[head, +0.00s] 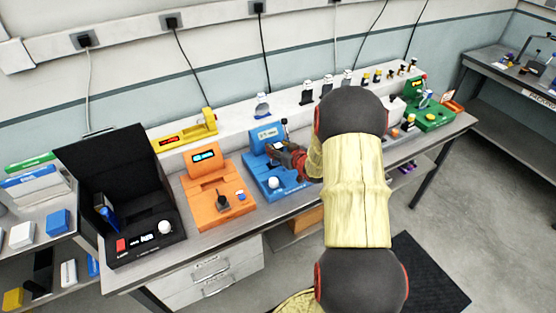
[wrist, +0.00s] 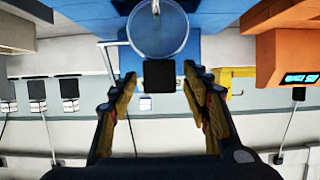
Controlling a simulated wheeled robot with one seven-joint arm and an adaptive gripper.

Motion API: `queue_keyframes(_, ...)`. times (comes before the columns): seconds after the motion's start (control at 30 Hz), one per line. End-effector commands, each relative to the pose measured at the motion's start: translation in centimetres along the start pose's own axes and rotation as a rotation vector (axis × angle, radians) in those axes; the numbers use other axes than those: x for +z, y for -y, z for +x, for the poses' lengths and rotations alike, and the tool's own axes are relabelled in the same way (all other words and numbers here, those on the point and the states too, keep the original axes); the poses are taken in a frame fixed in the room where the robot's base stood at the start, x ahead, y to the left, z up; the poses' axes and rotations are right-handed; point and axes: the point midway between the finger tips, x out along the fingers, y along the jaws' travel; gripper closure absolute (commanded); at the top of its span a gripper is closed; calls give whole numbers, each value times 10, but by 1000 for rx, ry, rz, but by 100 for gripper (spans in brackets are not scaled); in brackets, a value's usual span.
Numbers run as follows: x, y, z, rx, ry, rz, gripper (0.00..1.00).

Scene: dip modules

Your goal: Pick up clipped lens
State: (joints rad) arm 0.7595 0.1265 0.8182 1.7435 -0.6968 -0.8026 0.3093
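In the wrist view a round, clear, bluish lens (wrist: 158,30) is near the top, in front of a blue surface. A small black block (wrist: 159,76), which looks like its clip, is just below it, between my fingers in the picture. My gripper (wrist: 160,82) is open, with a visible gap between each fingertip and the block. In the head view my gripper (head: 273,151) is at the blue module (head: 259,173). My arm covers part of that area, and I cannot clearly make out the lens there.
An orange module (head: 203,190) and an open black case (head: 148,236) stand left of the blue module. A green module (head: 432,117) is at the right. A white raised ledge (head: 235,119) with several small items runs behind. Bench space between modules is narrow.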

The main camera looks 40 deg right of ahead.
Motion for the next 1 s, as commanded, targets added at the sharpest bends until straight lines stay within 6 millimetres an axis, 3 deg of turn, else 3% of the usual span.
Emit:
queue_keyframes(0.8,0,0,0,0,0,0,100)
queue_keyframes(1.0,0,0,0,0,-1,0,100)
